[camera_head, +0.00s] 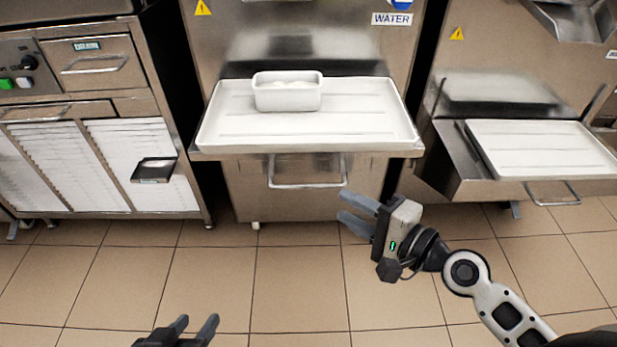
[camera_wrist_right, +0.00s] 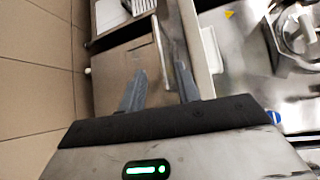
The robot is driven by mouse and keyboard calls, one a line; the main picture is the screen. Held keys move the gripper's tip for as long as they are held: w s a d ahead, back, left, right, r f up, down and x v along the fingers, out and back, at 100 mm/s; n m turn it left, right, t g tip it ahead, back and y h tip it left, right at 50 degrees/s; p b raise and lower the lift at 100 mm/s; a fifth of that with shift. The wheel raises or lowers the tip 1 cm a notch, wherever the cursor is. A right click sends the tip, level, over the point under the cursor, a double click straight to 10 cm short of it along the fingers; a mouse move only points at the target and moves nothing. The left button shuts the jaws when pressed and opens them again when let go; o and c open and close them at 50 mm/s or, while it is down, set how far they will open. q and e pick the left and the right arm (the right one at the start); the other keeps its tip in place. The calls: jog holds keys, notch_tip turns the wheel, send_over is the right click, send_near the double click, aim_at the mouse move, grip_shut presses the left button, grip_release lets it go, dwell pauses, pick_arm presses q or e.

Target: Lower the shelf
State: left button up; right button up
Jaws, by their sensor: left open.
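The shelf (camera_head: 365,125) is a white ridged tray surface in a metal frame on the middle machine, and it stands level. A white tub (camera_head: 287,92) sits on it. A metal bar handle (camera_head: 307,185) hangs below its front edge. My right gripper (camera_head: 342,205) is open and empty, just below and right of the handle, with its fingers pointing left. In the right wrist view its fingers (camera_wrist_right: 160,68) are apart, and the handle bar (camera_wrist_right: 158,42) shows beyond and between them. My left gripper (camera_head: 197,320) is open and empty, low at the bottom edge, far from the shelf.
A second machine with a similar white shelf (camera_head: 540,145) and handle stands at right. A cabinet with white slatted panels (camera_head: 75,165) and a small black tray (camera_head: 154,170) stands at left. The tiled floor (camera_head: 295,280) in front is clear.

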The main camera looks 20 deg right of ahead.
aim_at(309, 188)
jog(key=x, duration=1)
jog(key=shift+w+f, duration=0.1)
jog(key=shift+w, duration=0.1)
pick_arm(q)
jog(key=shift+a+r, duration=0.2)
jog(key=shift+r, duration=0.35)
pick_arm(e)
grip_shut()
jog(key=shift+f, duration=0.2)
pick_arm(q)
notch_tip(309, 188, down, 4)
jog(key=d+f+b, duration=0.1)
jog(key=b, duration=0.4)
notch_tip(309, 188, up, 6)
jog(key=w+d+t+h+b, duration=0.1)
jog(key=d+t+h+b, duration=0.1)
jog(key=b, duration=0.3)
jog(key=shift+d+r+t+h, duration=0.2)
jog(key=shift+t+h, duration=0.1)
jog(key=shift+t, duration=0.3)
pick_arm(e)
notch_tip(309, 188, down, 12)
